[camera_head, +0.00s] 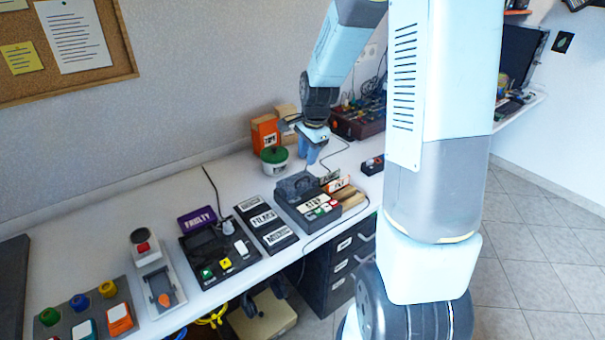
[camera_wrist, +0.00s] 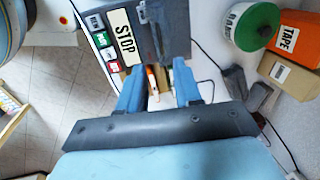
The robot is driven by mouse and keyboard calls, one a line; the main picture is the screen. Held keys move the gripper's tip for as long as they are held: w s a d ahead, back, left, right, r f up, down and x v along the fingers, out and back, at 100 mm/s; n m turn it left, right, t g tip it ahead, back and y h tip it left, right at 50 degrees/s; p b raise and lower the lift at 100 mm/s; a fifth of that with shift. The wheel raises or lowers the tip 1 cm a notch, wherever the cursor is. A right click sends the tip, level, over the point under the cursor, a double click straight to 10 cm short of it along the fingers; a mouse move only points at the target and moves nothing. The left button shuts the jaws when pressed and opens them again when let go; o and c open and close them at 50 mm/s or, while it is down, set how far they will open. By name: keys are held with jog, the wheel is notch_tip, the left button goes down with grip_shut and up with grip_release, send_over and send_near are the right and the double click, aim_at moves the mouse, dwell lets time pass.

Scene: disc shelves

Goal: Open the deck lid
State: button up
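The deck (camera_head: 292,207) is a dark grey box on the white table, with a STOP label and a row of coloured buttons along its front. Its grey lid (camera_head: 295,186) appears closed on the back part. In the wrist view the deck (camera_wrist: 107,14) is at the top, its STOP label and buttons left of the grey lid (camera_wrist: 174,18). My gripper (camera_head: 311,160) hangs above the table behind the deck. In the wrist view my gripper (camera_wrist: 160,88) has its two blue fingers apart, with nothing held between them. They appear apart from the lid.
A wooden holder with cards (camera_head: 349,197) stands right of the deck. A green-lidded tub (camera_head: 274,161) and an orange TAPE box (camera_head: 265,133) stand behind it. A black labelled panel (camera_head: 267,225) lies left. Cables run across the table.

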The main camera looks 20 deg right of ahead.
aim_at(302, 179)
jog(key=f, duration=0.2)
jog(key=w+f, duration=0.1)
jog(key=f, duration=0.5)
jog(key=shift+w+a+f, duration=0.2)
jog(key=shift+w, duration=0.05)
grip_shut()
dwell(1.1)
jog(key=shift+s+a, duration=0.1)
jog(key=shift+a, duration=0.3)
jog(key=shift+d, duration=0.45)
